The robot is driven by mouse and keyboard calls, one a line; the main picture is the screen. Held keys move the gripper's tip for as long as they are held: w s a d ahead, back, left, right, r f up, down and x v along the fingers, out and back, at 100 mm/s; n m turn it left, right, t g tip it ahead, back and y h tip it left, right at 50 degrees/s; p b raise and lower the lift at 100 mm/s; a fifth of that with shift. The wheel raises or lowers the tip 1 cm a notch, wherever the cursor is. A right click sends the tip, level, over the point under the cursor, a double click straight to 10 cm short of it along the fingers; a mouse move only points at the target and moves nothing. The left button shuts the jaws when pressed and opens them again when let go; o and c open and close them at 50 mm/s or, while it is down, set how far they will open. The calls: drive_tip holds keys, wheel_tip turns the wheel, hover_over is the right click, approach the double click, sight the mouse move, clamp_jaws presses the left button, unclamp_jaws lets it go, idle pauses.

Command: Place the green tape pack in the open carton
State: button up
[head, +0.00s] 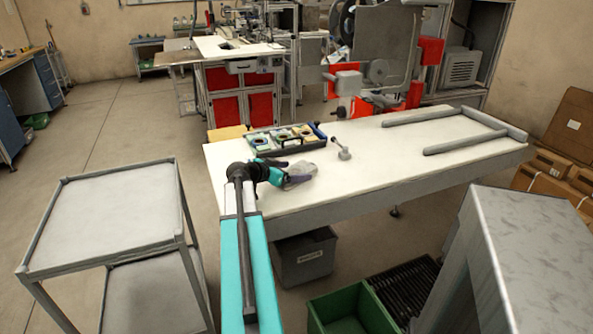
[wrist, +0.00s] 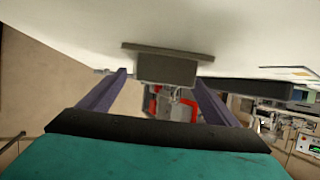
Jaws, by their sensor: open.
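My gripper (head: 287,171) is low over the near left part of the white table in the head view. In the wrist view its two purple fingers (wrist: 160,78) stand apart with nothing between them that they touch. A grey block with a wider flange (wrist: 166,66) shows beyond the fingers. A black divided tray (head: 276,152) lies behind my gripper, holding several small packs. The pack at its left end (head: 260,141) looks greenish, too small to be sure it is the green tape pack. I cannot pick out the open carton with certainty.
A grey knobbed part (head: 342,148) stands farther right. Grey rails (head: 465,141) lie on the table's right. Brown cardboard boxes (head: 548,184) stand at far right. A bare grey cart (head: 110,215) stands left.

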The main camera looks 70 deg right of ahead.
drive_tip(key=v, duration=1)
drive_tip(key=shift+a+r+b, duration=0.15)
drive_tip(key=shift+a+b, duration=0.05)
drive_tip(key=shift+b, duration=0.1)
drive_tip(key=shift+o, duration=0.5)
drive_tip(key=shift+s+d+r+y+p, duration=0.3)
drive_tip(key=shift+d+r+y+p, duration=0.1)
drive_tip(key=shift+d+y+p, duration=0.15)
drive_tip(key=s+d+r+y+p, duration=0.1)
drive_tip(key=p, duration=0.1)
drive_tip(key=s+d+r+t+y+p, duration=0.1)
drive_tip(key=y+p, duration=0.1)
drive_tip(key=shift+d+r+m+y, duration=0.25)
drive_tip(key=shift+d+r+m, duration=0.15)
drive_tip(key=r+t+y+p, duration=0.1)
drive_tip(key=d+r+t+y+p, duration=0.1)
drive_tip(key=r, duration=0.1)
drive_tip(key=r+t+y+p, duration=0.1)
drive_tip(key=r, duration=0.1)
drive_tip(key=shift+w+d+r+n+y+p, duration=0.1)
drive_tip(key=shift+d+r+n+y+p, duration=0.1)
drive_tip(key=shift+d+n+y+p, duration=0.15)
